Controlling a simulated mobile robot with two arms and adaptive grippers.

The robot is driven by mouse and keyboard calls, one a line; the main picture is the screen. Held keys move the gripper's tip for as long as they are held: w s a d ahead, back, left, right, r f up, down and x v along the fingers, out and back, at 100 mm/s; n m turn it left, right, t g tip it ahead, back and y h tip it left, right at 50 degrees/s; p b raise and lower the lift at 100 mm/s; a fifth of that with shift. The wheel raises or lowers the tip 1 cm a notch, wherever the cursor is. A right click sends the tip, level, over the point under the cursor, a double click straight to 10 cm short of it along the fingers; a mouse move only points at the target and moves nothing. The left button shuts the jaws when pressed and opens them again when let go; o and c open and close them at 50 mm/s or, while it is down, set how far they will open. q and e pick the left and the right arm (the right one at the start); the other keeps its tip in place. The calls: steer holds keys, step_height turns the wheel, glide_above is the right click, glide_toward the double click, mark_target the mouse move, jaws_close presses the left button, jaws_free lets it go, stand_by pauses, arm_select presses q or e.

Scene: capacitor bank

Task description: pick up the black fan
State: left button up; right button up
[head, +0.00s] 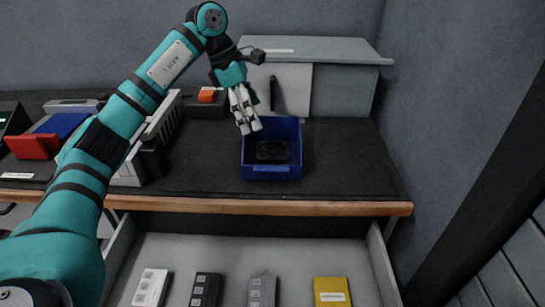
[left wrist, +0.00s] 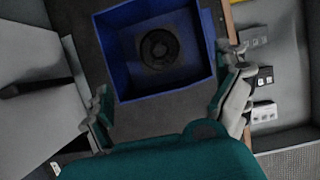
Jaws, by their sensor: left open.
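The black fan (head: 272,150) lies flat inside a blue bin (head: 271,173) on the dark worktop. In the left wrist view the round hub of the fan (left wrist: 158,48) shows at the bottom of the blue bin (left wrist: 160,97), near the top of the picture. My left gripper (head: 248,126) is open and empty, above the worktop at the bin's left back corner. Its fingers (left wrist: 168,108) stand apart on either side of the bin in the left wrist view. My right gripper is in neither view.
A grey cabinet (head: 340,95) stands behind the bin. A red-and-black item (head: 207,96) and white-grey units (head: 133,172) are to the left. An open drawer (head: 220,250) below the worktop's wooden edge (head: 270,207) holds several modules, one of them yellow (head: 331,291).

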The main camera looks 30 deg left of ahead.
arm_select(q)
glide_above(272, 150)
steer(key=a, duration=0.2)
steer(key=f, duration=0.3)
steer(key=s+f, duration=0.1)
steer(key=f, duration=0.1)
steer(key=shift+f+b, duration=0.3)
steer(key=shift+f, duration=0.05)
steer(key=shift+b+x, duration=0.3)
steer(key=shift+x, duration=2.35)
steer(key=shift+r, duration=0.1)
steer(key=c, duration=1.2)
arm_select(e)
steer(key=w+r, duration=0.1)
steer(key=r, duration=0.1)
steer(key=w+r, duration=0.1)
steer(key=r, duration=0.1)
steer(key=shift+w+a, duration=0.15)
